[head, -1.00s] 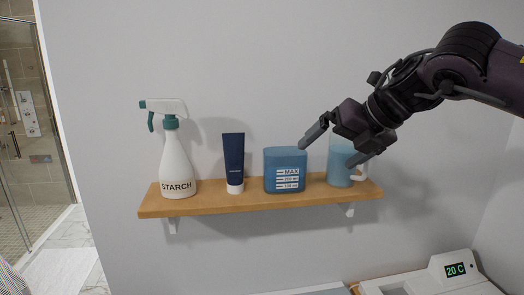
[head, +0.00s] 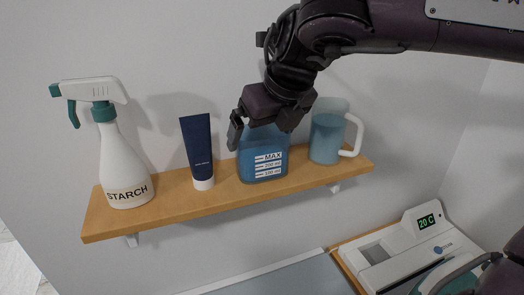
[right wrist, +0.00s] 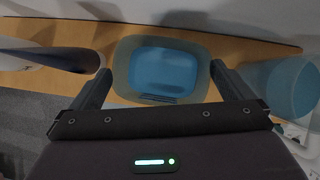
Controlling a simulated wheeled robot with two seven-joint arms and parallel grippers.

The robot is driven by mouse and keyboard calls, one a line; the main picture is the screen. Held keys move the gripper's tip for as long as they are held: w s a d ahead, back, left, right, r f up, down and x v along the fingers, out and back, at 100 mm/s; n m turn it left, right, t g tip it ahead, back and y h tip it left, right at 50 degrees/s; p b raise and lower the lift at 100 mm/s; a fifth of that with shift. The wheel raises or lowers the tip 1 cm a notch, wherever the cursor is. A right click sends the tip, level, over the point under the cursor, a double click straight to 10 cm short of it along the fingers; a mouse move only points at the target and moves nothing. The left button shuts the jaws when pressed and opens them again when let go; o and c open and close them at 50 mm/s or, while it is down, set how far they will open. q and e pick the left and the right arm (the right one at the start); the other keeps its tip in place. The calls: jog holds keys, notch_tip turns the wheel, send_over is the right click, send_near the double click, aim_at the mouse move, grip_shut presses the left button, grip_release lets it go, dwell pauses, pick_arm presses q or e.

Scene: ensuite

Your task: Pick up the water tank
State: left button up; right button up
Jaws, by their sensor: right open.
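The water tank (head: 262,163) is a blue, see-through container marked MAX with level lines. It stands upright on the wooden shelf (head: 160,205) between a dark blue tube and a jug. My right gripper (head: 262,130) is over the tank and hides part of its top. In the right wrist view the tank (right wrist: 165,72) shows from above, with its pale rim between the two open fingers of my right gripper (right wrist: 160,85). The fingers are apart from each other, one at each side of the tank. My left gripper is not in view.
A white spray bottle labelled STARCH (head: 122,165) and the dark blue tube (head: 198,145) stand left of the tank. A jug of blue liquid (head: 326,138) with a white handle stands close on its right. A white device reading 20 C (head: 426,221) sits below right.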

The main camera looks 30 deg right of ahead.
jog(key=p+x, duration=0.1)
jog(key=x, duration=0.3)
jog(key=shift+w, duration=0.15)
jog(key=shift+r, duration=0.1)
jog(key=c, duration=0.9)
jog(key=shift+c, duration=0.3)
jog(key=shift+r, duration=0.1)
